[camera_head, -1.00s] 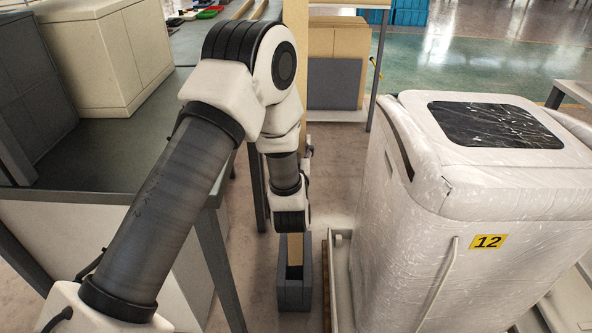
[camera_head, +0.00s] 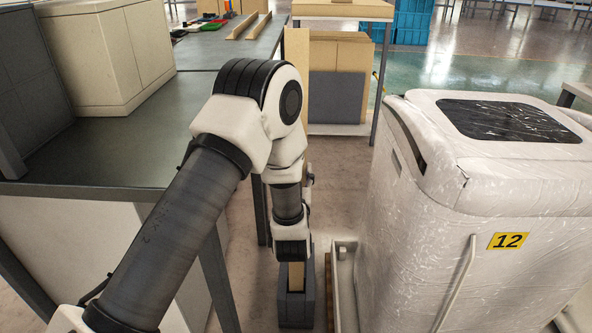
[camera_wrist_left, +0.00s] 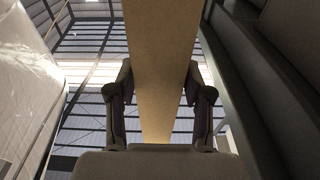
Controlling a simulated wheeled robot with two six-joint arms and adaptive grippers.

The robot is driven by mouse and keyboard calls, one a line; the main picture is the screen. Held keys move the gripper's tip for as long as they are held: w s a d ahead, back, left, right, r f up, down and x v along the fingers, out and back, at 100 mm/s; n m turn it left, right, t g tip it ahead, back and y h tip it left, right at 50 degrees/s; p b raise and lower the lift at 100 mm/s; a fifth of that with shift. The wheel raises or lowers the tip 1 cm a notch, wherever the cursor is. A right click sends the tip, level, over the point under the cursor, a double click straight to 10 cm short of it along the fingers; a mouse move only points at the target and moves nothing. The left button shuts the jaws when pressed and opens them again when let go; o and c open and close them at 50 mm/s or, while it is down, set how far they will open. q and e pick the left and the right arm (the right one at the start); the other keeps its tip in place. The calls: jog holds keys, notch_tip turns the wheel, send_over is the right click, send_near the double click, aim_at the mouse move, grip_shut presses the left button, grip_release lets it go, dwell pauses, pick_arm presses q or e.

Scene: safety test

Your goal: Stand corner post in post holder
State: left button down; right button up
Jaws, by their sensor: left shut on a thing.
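The corner post (camera_head: 296,276) is a long tan board standing about upright. In the head view its upper part shows behind my left arm and its lower end is inside the mouth of the grey post holder (camera_head: 296,314), a box on the floor. Whether the post touches the holder's bottom is hidden. In the left wrist view, my left gripper (camera_wrist_left: 159,82) has a finger on each side of the post (camera_wrist_left: 162,40) and is shut on it. In the head view my arm mostly hides that gripper. My right gripper is out of view.
A dark-topped table (camera_head: 110,150) with a beige box (camera_head: 105,55) stands at left. A white wrapped unit (camera_head: 450,190) marked 12 stands close on the right. Tan and grey panels (camera_head: 338,85) stand behind. Floor between is narrow.

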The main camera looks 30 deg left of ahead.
pick_arm(q)
notch_tip(320, 180, down, 13)
jog(key=b, duration=0.8)
jog(key=shift+w+r, duration=0.1)
jog(key=shift+w, duration=0.15)
dwell(0.6)
jog(key=shift+c, duration=2)
grip_release()
jog(key=shift+o, duration=1.6)
jog(key=shift+r, duration=0.1)
